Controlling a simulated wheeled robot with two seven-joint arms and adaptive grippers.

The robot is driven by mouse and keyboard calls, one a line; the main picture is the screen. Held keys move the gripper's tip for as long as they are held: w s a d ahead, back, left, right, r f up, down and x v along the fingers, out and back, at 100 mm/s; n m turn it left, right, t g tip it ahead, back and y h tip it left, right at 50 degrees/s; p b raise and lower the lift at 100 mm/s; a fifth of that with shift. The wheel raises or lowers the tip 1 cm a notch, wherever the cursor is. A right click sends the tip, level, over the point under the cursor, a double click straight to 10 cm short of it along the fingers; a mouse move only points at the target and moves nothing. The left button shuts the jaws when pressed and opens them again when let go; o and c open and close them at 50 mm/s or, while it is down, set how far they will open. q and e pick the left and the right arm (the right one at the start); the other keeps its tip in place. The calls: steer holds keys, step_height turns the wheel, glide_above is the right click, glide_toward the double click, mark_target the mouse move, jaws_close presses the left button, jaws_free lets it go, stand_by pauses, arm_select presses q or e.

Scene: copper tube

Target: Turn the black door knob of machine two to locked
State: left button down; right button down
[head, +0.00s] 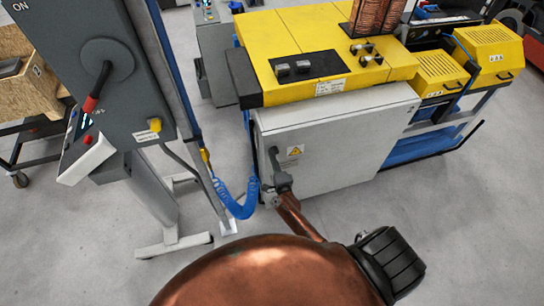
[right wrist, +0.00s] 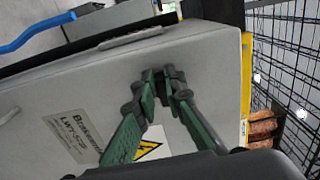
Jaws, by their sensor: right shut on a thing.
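The machine with the yellow top (head: 330,45) has a pale grey cabinet door (head: 345,140), with a black door knob (head: 273,157) near its upper left edge. My right gripper (head: 281,182) is at the door, at the knob's lower part. In the right wrist view, its two green and dark fingers (right wrist: 166,80) come together against the door face, shut on the knob. The fingertips hide most of the knob there, so its exact turn is hard to tell. My left gripper is not in view.
A yellow warning label (head: 295,151) is right beside the knob. A coiled blue hose (head: 240,208) hangs just left of the door.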

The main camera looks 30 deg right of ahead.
steer(key=shift+a, duration=0.1)
steer(key=c, duration=2)
jaws_free()
steer(key=v, duration=1.1)
steer(key=shift+s, duration=0.4)
